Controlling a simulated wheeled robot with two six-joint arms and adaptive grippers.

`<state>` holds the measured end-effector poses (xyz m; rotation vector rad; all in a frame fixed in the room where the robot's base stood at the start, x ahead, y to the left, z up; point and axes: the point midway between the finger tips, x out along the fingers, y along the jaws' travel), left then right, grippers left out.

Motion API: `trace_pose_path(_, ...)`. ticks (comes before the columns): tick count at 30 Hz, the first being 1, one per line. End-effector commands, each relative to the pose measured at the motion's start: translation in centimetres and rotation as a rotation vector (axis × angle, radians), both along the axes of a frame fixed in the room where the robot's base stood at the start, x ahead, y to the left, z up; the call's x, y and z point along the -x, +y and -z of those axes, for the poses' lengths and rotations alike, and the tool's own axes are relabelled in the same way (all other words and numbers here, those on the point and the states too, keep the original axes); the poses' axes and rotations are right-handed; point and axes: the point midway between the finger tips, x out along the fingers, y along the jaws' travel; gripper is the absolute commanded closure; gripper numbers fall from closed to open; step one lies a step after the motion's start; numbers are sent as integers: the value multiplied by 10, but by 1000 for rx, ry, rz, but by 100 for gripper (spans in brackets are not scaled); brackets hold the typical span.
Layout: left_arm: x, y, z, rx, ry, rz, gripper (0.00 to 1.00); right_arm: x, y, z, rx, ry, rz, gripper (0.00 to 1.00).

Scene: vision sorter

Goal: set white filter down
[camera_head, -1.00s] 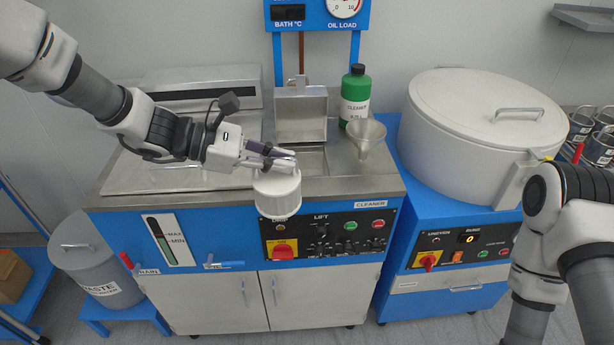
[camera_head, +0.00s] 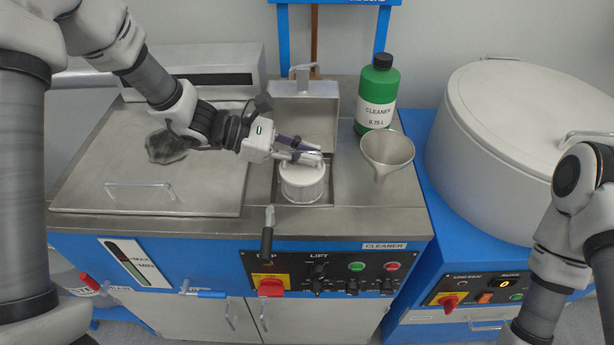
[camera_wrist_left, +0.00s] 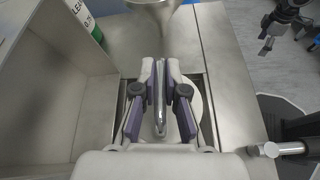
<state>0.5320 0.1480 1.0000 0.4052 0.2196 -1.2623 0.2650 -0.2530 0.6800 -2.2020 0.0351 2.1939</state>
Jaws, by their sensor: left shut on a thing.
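The white filter (camera_head: 302,188), a round ribbed cylinder, stands roughly upright at the small rectangular opening (camera_head: 328,197) in the steel machine top. Its lower part is partly hidden, and I cannot tell whether it rests on anything. My left gripper (camera_head: 318,157) is shut on it from above. In the left wrist view the left gripper (camera_wrist_left: 160,98) closes around a thin metal handle (camera_wrist_left: 160,100), with the white filter (camera_wrist_left: 196,105) partly hidden beneath. My right gripper (camera_wrist_left: 267,38) seems to show small in the left wrist view; its jaws are unclear.
An open box-like lid (camera_head: 303,115) stands behind the opening. A green cleaner bottle (camera_head: 377,95) and metal funnel (camera_head: 386,152) are to its right. A lever (camera_head: 267,235) rises in front. A flat lid (camera_head: 150,195) lies left; a large white drum (camera_head: 525,150) stands right.

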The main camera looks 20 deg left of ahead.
Motion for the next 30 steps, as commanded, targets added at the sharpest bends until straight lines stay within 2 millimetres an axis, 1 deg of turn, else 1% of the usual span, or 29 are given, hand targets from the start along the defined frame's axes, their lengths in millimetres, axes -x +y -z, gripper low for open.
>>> trace_pose_path(6,0,0,37,0,4,-1,100,-1,0,-3,0,-1,0,17)
trace_pose_path(9,-1,0,50,-1,1,-1,100,-1,0,-3,0,-1,0,17)
trace_pose_path(16,-1,0,52,0,-1,-1,100,0,0,-3,0,-1,0,17)
trace_pose_path(18,-1,0,55,0,-1,-1,100,-1,0,0,0,-1,0,17)
trace_pose_path(19,-1,0,53,-1,-1,-1,78,0,0,-1,0,-1,0,17)
trace_pose_path(20,-1,0,53,-1,-1,-1,68,0,0,-2,0,-1,0,17)
trace_pose_path(21,-1,0,53,-1,-1,-1,63,0,0,-2,0,-1,0,17)
trace_pose_path(30,-1,0,50,0,-1,-1,63,0,0,-4,0,-1,0,17)
